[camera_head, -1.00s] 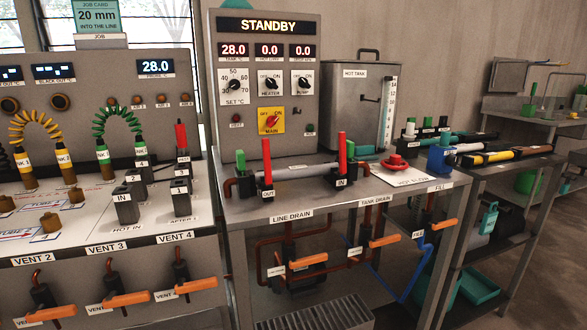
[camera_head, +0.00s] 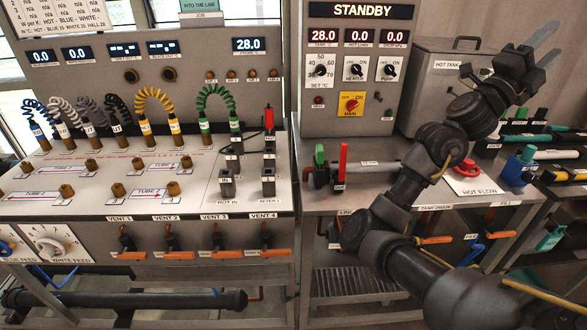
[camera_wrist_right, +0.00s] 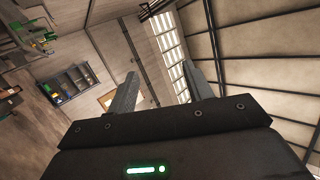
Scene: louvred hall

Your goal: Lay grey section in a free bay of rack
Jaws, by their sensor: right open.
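The grey section (camera_head: 378,166) lies as a pale pipe on the middle bench, running right from the fitting with the red handle. My right arm crosses in front and hides its right end. The rack (camera_head: 546,184) is at the right edge, with teal, white and yellow-black pieces in it; I cannot tell which bays are free. My right gripper (camera_head: 546,50) is raised at the upper right, well above and away from the pipe and rack. It is open and empty, as the right wrist view (camera_wrist_right: 162,70) also shows. My left gripper is out of view.
The hot tank (camera_head: 425,85) and the STANDBY panel (camera_head: 350,100) stand behind the bench. A red knob (camera_head: 467,166) sits on the HOT FLOW card, and a blue fitting (camera_head: 517,170) is beside it. The left console (camera_head: 100,205) carries coiled hoses and fittings.

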